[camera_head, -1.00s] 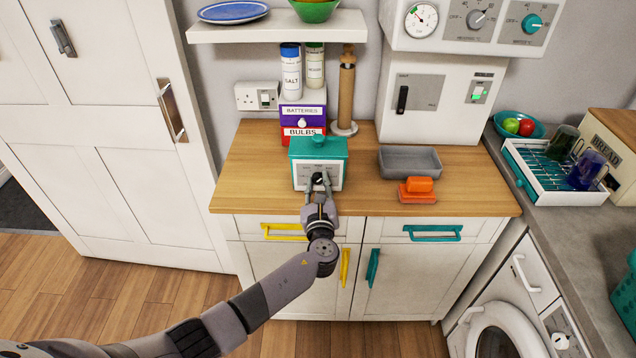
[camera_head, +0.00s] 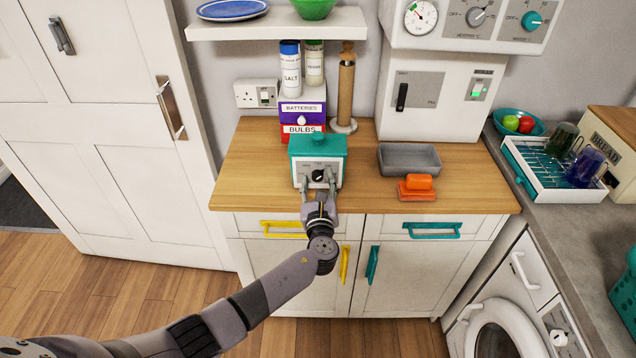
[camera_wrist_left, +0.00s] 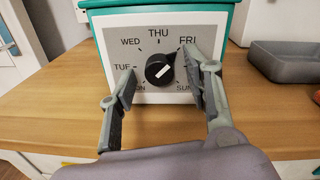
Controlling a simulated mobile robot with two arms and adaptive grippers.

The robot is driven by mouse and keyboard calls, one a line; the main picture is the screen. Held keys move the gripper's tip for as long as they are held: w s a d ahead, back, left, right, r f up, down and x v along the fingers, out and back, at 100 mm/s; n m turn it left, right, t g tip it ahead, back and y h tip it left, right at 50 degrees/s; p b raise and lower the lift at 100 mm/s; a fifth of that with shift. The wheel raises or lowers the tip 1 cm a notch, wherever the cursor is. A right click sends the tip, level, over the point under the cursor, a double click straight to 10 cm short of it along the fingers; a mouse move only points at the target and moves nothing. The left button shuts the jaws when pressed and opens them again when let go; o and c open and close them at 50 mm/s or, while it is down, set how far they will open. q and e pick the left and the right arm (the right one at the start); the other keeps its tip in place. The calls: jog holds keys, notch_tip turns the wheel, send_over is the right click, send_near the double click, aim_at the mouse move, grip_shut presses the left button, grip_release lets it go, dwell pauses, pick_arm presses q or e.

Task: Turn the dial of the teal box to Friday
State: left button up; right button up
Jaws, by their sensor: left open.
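The teal box (camera_head: 318,148) stands on the wooden counter, with a teal lid and a pale front panel. Its round black dial (camera_wrist_left: 160,70) is in the middle of the panel in the left wrist view. Around it I read MON, TUE, WED, THU, FRI and SUN, partly covered; one label is hidden behind the right finger. The dial's white mark slants to the upper right, on the FRI side; its exact alignment is hard to tell. My left gripper (camera_head: 318,186) is open, its fingers on either side of the dial and apart from it. My right gripper is out of view.
A grey tray (camera_head: 409,160) and an orange sponge-like block (camera_head: 417,188) lie right of the box. Batteries (camera_head: 302,106) and bulbs (camera_head: 302,132) boxes stand behind it. The counter left of the box is clear.

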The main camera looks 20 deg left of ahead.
pick_arm(q)
jog(key=shift+s, duration=0.1)
jog(key=v, duration=1.2)
